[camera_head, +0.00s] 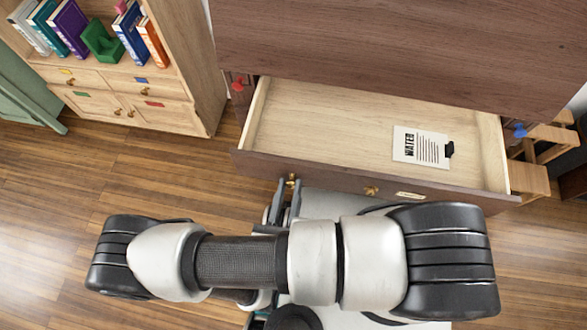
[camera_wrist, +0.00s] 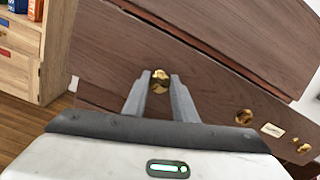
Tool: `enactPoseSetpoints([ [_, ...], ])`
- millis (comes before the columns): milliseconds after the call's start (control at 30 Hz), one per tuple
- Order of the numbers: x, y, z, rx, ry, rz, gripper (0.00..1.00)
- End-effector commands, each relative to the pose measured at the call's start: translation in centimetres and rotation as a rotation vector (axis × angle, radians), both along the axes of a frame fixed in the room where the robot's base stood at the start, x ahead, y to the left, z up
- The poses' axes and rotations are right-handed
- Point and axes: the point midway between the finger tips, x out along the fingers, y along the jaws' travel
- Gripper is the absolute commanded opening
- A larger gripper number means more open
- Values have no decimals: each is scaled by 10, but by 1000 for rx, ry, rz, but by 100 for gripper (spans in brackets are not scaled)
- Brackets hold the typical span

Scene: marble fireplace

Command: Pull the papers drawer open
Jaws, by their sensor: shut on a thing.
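The drawer (camera_head: 335,174) of the dark brown cabinet is pulled out, and its pale wooden inside shows in the head view. A sheet of paper (camera_head: 418,147) headed "WATER" lies in it with a black clip at one edge. My gripper (camera_head: 285,190) is at the left part of the drawer front. In the wrist view, my gripper (camera_wrist: 160,84) is shut on a brass knob (camera_wrist: 160,77), one finger on each side. The same drawer front (camera_wrist: 210,88) runs slanted behind the fingers.
Another brass knob (camera_head: 371,190) and a small pale label (camera_head: 410,195) are on the drawer front. A light wood bookcase (camera_head: 170,85) stands at left. A wooden stool (camera_head: 530,178) is at right. Wooden floor (camera_head: 70,185) is clear at left.

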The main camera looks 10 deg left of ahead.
Motion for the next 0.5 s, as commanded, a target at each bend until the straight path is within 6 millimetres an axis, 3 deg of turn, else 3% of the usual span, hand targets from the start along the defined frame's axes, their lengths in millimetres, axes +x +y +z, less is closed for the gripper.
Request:
enactPoseSetpoints([
  [200,-22,1,-1,0,0,0,0],
  [500,-28,1,0,0,0,-1,0],
])
